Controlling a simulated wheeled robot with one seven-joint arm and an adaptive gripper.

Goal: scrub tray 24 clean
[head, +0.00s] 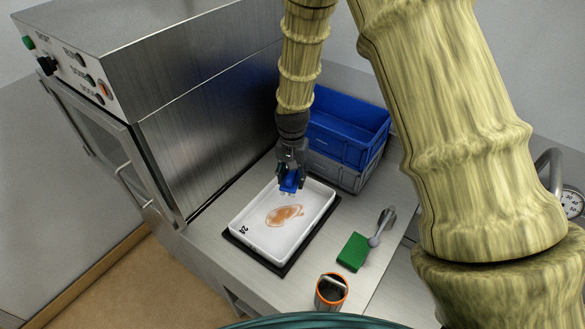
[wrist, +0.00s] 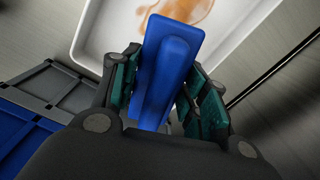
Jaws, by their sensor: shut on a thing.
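Tray 24 (head: 262,238) is a white rectangular tray marked 24 on its near left corner, lying on a black mat (head: 279,266) on the metal counter. A brown-orange stain (head: 284,215) covers the middle of its floor; it also shows in the wrist view (wrist: 187,10). My gripper (head: 290,178) is shut on a blue scrubber (wrist: 170,70) with a raised grip. The gripper is over the far end of the tray, and the scrubber (head: 289,187) is at or just above the tray floor; I cannot tell whether it touches.
A blue crate (head: 350,140) stands on a grey crate (head: 345,172) behind the tray. The steel dryer hood (head: 200,90) is on the left. Right of the tray are a green sponge block (head: 353,251) and a grey metal utensil (head: 381,228). An orange-rimmed cup (head: 331,291) stands in front.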

